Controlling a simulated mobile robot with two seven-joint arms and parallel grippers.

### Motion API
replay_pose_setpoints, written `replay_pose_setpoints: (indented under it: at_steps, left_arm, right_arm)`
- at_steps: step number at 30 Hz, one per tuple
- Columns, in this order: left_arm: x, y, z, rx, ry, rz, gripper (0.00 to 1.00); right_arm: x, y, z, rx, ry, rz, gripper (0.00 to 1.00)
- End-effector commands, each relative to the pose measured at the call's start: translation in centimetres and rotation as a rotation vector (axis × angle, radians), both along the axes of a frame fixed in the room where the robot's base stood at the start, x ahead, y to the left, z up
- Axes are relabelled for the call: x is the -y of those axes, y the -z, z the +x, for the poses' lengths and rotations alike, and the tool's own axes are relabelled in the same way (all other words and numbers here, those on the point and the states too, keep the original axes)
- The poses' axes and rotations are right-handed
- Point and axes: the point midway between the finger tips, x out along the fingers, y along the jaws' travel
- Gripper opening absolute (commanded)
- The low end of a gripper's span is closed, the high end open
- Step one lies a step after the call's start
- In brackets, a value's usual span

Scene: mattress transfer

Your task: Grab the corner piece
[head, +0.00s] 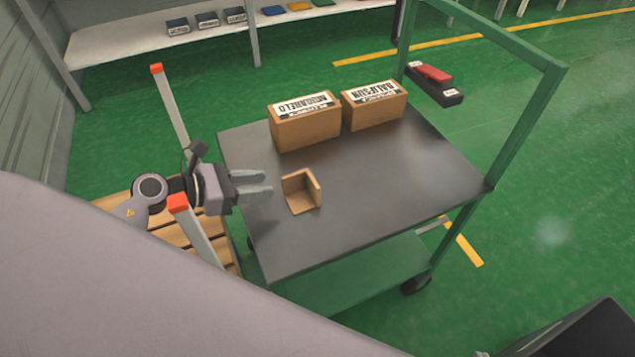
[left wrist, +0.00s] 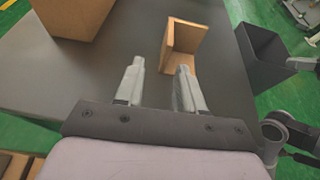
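The corner piece (head: 302,191) is a small tan cardboard-like corner with upright walls, standing on the dark top of the green cart (head: 375,195). My left gripper (head: 271,183) is open and empty, just to the left of the corner piece in the head view, with a small gap between them. In the left wrist view the corner piece (left wrist: 184,46) lies just beyond the fingertips, nearer the right finger. The left gripper (left wrist: 160,68) shows both fingers apart there.
Two cardboard boxes with white labels, one (head: 305,122) left and one (head: 375,106) right, stand at the cart's back edge. A green frame (head: 525,125) rises at the cart's right. Orange-tipped posts (head: 171,110) and a wooden pallet (head: 122,203) are at the left. The cart top's right part is clear.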

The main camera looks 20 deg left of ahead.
Motion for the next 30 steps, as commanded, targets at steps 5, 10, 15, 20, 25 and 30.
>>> replay_pose_setpoints:
  at_steps: [5, 10, 15, 20, 25, 30]
  left_arm:
    - [0.5, 0.8, 0.6, -0.005, 0.013, 0.025, 0.38]
    - [1.7, 1.1, 1.6, -0.005, 0.013, 0.022, 0.38]
    - [3.8, 1.5, 3.1, -0.005, 0.012, 0.019, 0.38]
    - [4.8, 2.3, 4.3, -0.007, 0.011, 0.021, 0.38]
    - [5.0, 2.5, 4.6, -0.007, 0.012, 0.023, 0.38]
    - [5.0, 2.5, 4.6, -0.007, 0.012, 0.023, 0.25]
  right_arm:
    - [-0.1, 0.1, 0.1, 0.001, 0.0, 0.002, 0.0]
    - [-0.2, 0.0, 0.1, 0.001, 0.002, 0.006, 0.0]
    - [-0.4, -0.2, 0.1, 0.001, 0.005, 0.012, 0.0]
    - [-0.4, 0.1, 0.1, 0.002, 0.006, 0.013, 0.0]
    - [-0.4, 0.0, 0.1, 0.002, 0.005, 0.012, 0.0]
    - [-0.4, 0.0, 0.1, 0.002, 0.005, 0.012, 0.0]
